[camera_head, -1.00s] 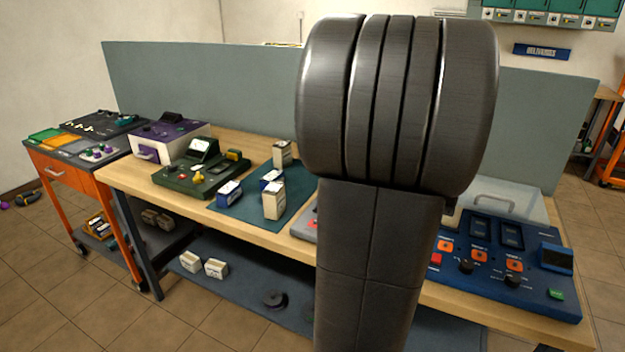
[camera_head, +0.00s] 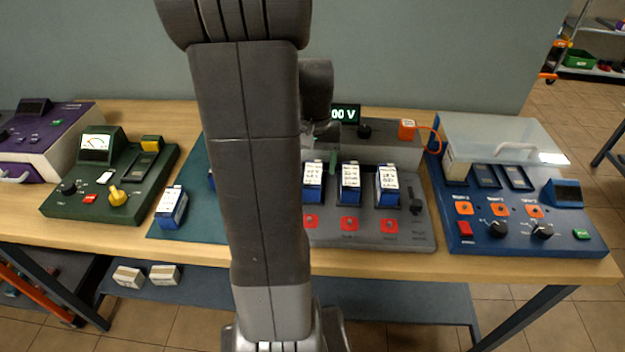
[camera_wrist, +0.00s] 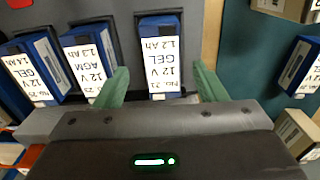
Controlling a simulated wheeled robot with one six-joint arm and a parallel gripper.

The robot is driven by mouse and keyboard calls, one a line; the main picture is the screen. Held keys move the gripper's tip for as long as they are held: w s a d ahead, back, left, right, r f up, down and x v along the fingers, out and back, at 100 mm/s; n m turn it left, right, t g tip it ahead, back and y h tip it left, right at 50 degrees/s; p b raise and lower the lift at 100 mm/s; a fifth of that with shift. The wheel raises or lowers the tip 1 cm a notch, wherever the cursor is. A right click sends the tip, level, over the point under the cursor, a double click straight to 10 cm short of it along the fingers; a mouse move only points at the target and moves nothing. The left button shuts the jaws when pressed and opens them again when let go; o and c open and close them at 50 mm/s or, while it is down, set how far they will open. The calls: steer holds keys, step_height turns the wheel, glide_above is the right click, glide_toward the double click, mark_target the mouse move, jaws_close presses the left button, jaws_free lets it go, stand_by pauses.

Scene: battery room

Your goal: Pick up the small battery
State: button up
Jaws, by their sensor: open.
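Three small blue batteries with white labels stand in a row in a grey charger (camera_head: 410,232). The left one (camera_head: 314,180), the middle one (camera_head: 350,181) and the right one (camera_head: 387,183) all show in the head view. My gripper (camera_head: 321,148) is above and behind the left one. In the wrist view my gripper (camera_wrist: 160,72) is open, its two green fingers to either side of a battery labelled GEL 12 V 1.2 Ah (camera_wrist: 160,42). I cannot tell whether they touch it. Two more blue batteries, the AGM one (camera_wrist: 87,55) and another (camera_wrist: 38,68), stand beside it.
Another blue battery (camera_head: 171,207) stands on a teal mat (camera_head: 203,222) left of my arm. A green tester (camera_head: 70,207), a blue panel with a clear lid (camera_head: 480,230) and a grey rear divider (camera_head: 400,50) surround the charger.

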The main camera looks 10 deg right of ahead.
mark_target(313, 173)
step_height(313, 173, down, 4)
steer(key=shift+w+a, duration=0.1)
jaws_close()
stand_by(0.4)
